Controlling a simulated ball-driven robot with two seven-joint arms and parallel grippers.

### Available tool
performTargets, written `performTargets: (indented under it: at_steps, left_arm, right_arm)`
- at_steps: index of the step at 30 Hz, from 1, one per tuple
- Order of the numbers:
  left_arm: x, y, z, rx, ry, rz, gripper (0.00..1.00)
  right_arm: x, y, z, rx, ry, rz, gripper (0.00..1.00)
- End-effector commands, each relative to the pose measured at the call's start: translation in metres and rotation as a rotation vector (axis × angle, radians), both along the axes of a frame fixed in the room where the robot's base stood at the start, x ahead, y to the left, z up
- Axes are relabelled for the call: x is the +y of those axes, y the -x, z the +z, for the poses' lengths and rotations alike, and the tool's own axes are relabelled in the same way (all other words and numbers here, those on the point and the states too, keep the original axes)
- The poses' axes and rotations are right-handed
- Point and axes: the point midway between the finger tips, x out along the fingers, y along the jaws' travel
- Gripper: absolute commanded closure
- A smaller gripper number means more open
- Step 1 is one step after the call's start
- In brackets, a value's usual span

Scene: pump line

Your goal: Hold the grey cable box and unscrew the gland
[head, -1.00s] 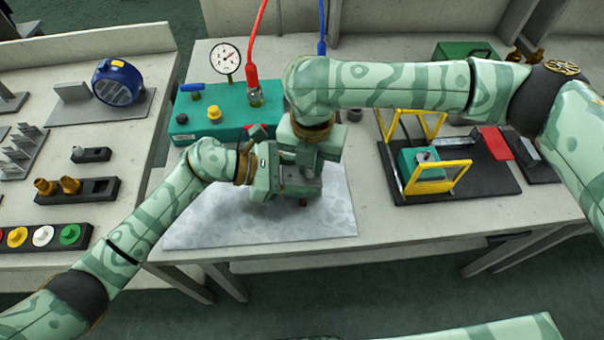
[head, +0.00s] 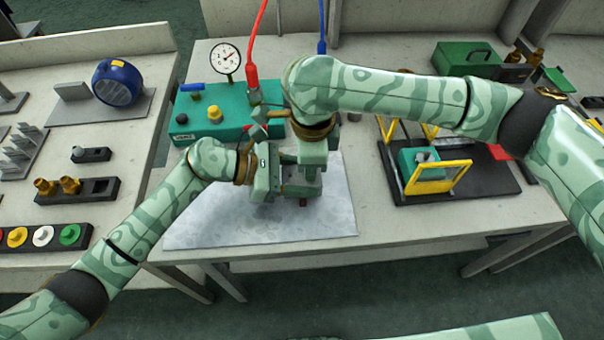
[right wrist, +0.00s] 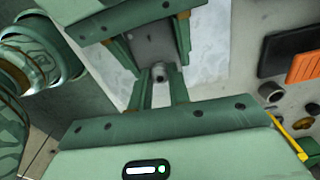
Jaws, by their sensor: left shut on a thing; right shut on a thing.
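The grey cable box (head: 299,188) is held over the light mat (head: 215,225), mostly hidden by my grippers in the head view. My left gripper (head: 283,183) is shut on the box from the left. In the right wrist view, the dark box (right wrist: 153,40) sits between green fingers on either side. The gland (right wrist: 160,72) shows there as a small grey round piece at the box's near end. My right gripper (right wrist: 160,84) is shut on it, one finger on each side. In the head view my right gripper (head: 313,165) points down over the box; the gland is hidden there.
A teal test unit (head: 205,122) with a gauge (head: 225,58) and red and blue hoses stands behind. A black fixture with yellow frames (head: 445,178) is at right. A green case (head: 462,58) is at back right. The mat's front is clear.

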Motion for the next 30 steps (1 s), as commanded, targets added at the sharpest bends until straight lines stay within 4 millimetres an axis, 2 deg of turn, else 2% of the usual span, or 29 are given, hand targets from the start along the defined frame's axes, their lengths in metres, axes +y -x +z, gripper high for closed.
performTargets:
  at_steps: [2, 3, 5, 14, 24, 30]
  left_arm:
    - [0.0, 0.0, 0.0, 0.0, 0.0, 0.0, 0.72]
    - [0.0, 0.0, 0.0, 0.0, 0.0, 0.0, 0.72]
    - [0.0, 0.0, 0.0, 0.0, 0.0, 0.0, 0.72]
    - [0.0, 0.0, 0.0, 0.0, 0.0, 0.0, 0.72]
    - [0.0, 0.0, 0.0, 0.0, 0.0, 0.0, 0.72]
    - [0.0, 0.0, 0.0, 0.0, 0.0, 0.0, 0.72]
  right_arm:
    - [0.0, 0.0, 0.0, 0.0, 0.0, -0.001, 0.98]
    - [0.0, 0.0, 0.0, 0.0, 0.0, -0.002, 0.79]
    - [0.0, 0.0, 0.0, 0.0, 0.0, -0.002, 0.63]
    - [0.0, 0.0, 0.001, 0.0, -0.001, -0.004, 0.63]
    - [0.0, 0.0, 0.035, -0.001, 0.0, -0.005, 0.63]
    - [0.0, 0.0, 0.04, 0.0, 0.0, -0.004, 0.63]
